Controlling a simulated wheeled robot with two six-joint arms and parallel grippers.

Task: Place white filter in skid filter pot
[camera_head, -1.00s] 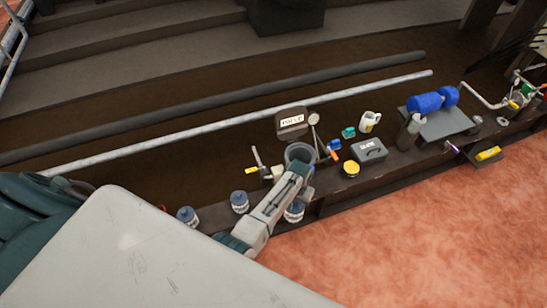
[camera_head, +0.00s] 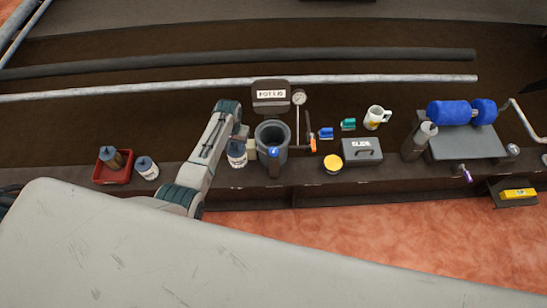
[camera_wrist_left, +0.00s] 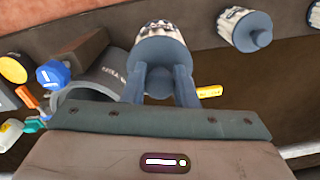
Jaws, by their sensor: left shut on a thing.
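My left gripper (camera_head: 238,142) points down just left of the grey filter pot and is shut on a white filter (camera_head: 237,158) with a blue-grey cap. In the left wrist view the same filter (camera_wrist_left: 160,48) sits between the two fingers, close beside the pot (camera_wrist_left: 108,75). I cannot tell whether its base touches the bench. The skid filter pot (camera_head: 272,133) stands open at the top. A second white filter (camera_head: 147,170) stands further left and also shows in the left wrist view (camera_wrist_left: 245,30). My right gripper is out of view.
A red tray (camera_head: 122,176) holding a dark, blue-capped canister (camera_head: 108,156) is at the left. A blue-topped part (camera_head: 274,153) stands before the pot. A gauge (camera_head: 299,98), a yellow-lidded tub (camera_head: 332,163) and a grey case (camera_head: 362,153) lie to the right. A black sign box (camera_head: 270,95) is behind.

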